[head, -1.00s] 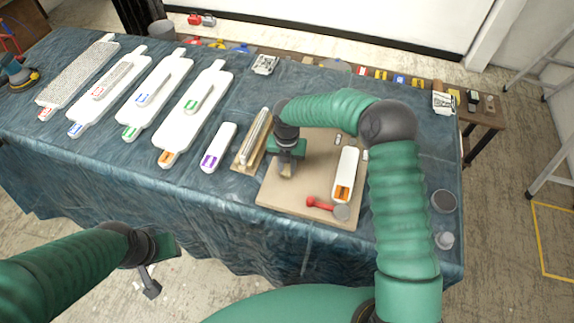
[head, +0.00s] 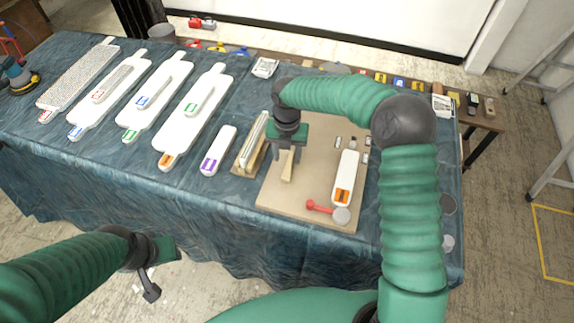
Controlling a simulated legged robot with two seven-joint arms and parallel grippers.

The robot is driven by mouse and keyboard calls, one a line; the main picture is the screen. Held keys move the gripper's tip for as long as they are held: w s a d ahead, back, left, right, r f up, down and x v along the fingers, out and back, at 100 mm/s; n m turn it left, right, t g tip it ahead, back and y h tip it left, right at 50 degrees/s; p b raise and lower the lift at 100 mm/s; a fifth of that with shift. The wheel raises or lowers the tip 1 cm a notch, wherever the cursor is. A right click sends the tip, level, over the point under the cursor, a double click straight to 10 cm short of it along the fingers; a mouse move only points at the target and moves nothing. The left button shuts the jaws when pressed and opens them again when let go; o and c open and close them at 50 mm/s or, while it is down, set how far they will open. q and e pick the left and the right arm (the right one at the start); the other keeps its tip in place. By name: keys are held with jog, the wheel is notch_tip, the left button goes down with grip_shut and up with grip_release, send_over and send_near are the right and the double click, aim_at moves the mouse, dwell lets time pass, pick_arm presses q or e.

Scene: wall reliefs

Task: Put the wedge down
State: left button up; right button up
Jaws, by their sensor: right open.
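The wedge (head: 287,168) is a small, narrow, pale wooden piece at the left part of the tan board (head: 315,165). It appears to stand on the board, though its underside is hard to make out. My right gripper (head: 286,157) is directly above it, pointing down. Its two fingers are apart, one on each side of the wedge's upper end, and I cannot tell whether either touches it. My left gripper (head: 149,286) hangs low in front of the table, away from the board; its fingers are too unclear to read.
A white block with an orange label (head: 346,178) and a red-handled mallet (head: 327,211) lie on the board. A wooden rack (head: 249,158) holding pale slabs stands just left of it. Several white paddle-shaped panels (head: 190,117) fill the table's left side.

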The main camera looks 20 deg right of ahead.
notch_tip(320, 180, up, 4)
jog(key=s+d+m+t, duration=0.2)
jog(key=s+d+m, duration=0.1)
jog(key=s+m, duration=1.9)
jog(key=m, duration=0.8)
jog(key=shift+s+d+f+m+t, duration=0.2)
jog(key=shift+f+m+t, duration=0.1)
jog(key=shift+m, duration=0.1)
